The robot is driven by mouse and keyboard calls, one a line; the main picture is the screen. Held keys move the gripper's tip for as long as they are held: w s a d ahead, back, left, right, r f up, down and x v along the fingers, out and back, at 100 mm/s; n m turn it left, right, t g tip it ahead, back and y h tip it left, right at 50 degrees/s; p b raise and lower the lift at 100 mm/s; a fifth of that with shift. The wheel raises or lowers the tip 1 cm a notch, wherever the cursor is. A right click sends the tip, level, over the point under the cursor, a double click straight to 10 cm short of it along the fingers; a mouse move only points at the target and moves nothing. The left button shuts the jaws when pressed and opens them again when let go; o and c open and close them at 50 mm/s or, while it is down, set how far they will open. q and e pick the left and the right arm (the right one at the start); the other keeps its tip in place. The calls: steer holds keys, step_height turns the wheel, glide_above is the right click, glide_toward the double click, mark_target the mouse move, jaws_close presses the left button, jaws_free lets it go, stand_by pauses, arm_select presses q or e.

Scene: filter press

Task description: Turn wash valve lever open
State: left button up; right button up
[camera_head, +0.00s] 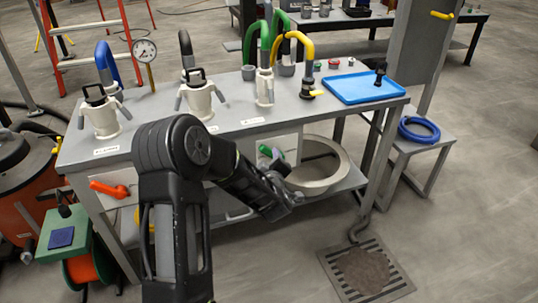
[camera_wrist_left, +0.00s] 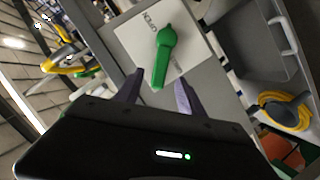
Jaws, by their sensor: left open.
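A green lever (camera_wrist_left: 165,55) sits on a white plate (camera_wrist_left: 140,32) with printed lettering that I cannot read surely. In the left wrist view its free end lies between the two fingertips of my left gripper (camera_wrist_left: 159,82). The fingers are open on either side of it, and I see no clear contact. In the head view the green lever (camera_head: 279,153) shows small on the bench front, and my left arm reaches in from the lower left and partly covers that area. My right gripper is in neither view.
The grey bench (camera_head: 225,128) carries white jugs, hoses and a blue tray (camera_head: 362,88). A red lever (camera_head: 110,188) is on its front at left. A floor drain (camera_head: 365,272) is at right.

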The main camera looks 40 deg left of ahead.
mark_target(268, 153)
arm_select(q)
steer(key=x, duration=0.5)
steer(key=shift+w+a+f+b, duration=0.15)
steer(key=shift+w+a+b, duration=0.05)
steer(key=shift+w+b, duration=0.1)
steer(key=shift+s, duration=0.1)
steer(key=shift+c, duration=0.5)
jaws_close()
stand_by(0.5)
